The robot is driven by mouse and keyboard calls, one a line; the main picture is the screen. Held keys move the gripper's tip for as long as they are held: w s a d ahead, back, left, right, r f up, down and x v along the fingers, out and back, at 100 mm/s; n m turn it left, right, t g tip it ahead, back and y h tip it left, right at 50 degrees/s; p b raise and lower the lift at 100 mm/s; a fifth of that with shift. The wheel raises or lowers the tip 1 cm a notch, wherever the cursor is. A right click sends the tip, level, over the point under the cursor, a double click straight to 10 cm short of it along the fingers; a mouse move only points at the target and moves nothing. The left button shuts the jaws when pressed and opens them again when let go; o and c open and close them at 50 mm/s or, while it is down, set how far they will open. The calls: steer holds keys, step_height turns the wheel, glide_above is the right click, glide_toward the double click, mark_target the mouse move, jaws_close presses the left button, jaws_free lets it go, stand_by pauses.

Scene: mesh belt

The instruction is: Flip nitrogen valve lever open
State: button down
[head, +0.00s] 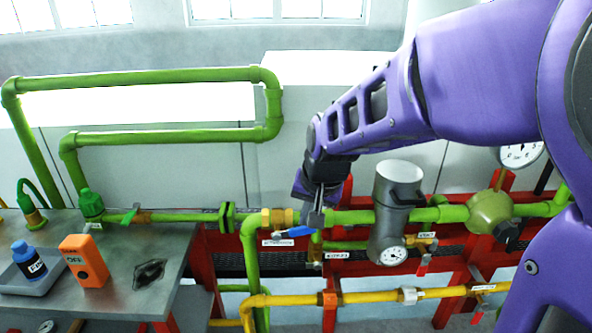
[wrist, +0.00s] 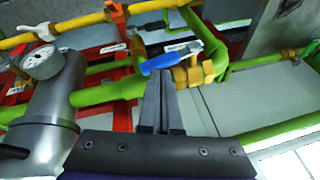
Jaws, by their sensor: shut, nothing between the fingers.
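The blue valve lever (head: 293,231) sits on a brass valve (head: 279,217) in the green pipe run, above a white label too small to read. It lies roughly along the pipe, slightly tilted. The lever (wrist: 170,58) also shows in the wrist view, with the brass fitting (wrist: 190,74) behind it. My gripper (head: 316,216) is shut and empty, at the lever's right end in the head view.
A grey cylindrical housing (head: 397,205) with a gauge (head: 393,255) stands just right of my gripper. A yellow pipe (head: 370,295) runs below, and red supports (head: 456,275) hold the pipes. A metal bench (head: 150,285) at left carries an orange box (head: 84,261) and a blue-capped bottle (head: 29,262).

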steer(key=shift+a+f, duration=0.3)
steer(key=shift+a, duration=0.4)
